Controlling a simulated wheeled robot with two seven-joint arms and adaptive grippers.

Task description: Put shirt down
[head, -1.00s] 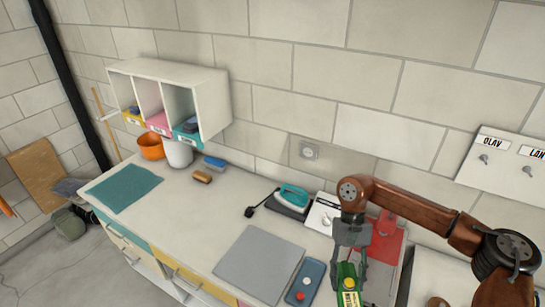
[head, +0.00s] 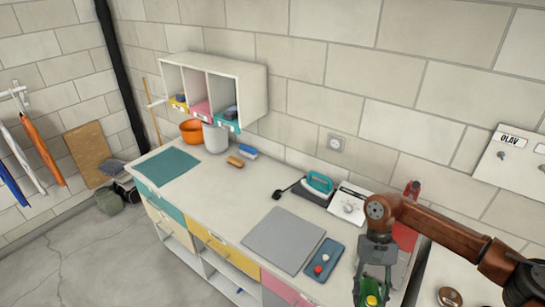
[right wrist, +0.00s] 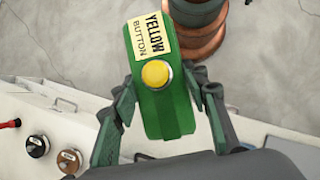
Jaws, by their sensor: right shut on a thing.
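My right gripper (right wrist: 163,84) is shut on a green box with a yellow button (right wrist: 163,112), labelled "YELLOW BUTTON"; its fingers sit on both sides of the box. In the head view my right gripper (head: 372,285) is at the bottom right, near the counter's front edge, with the green box (head: 372,300) partly cut off by the frame. No shirt can be clearly made out. Blue, white and orange hanging items (head: 40,150) are on a wall rack at the far left; I cannot tell what they are. My left gripper is not in view.
A cubby shelf (head: 245,88) hangs above. The floor (head: 90,255) at left is open.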

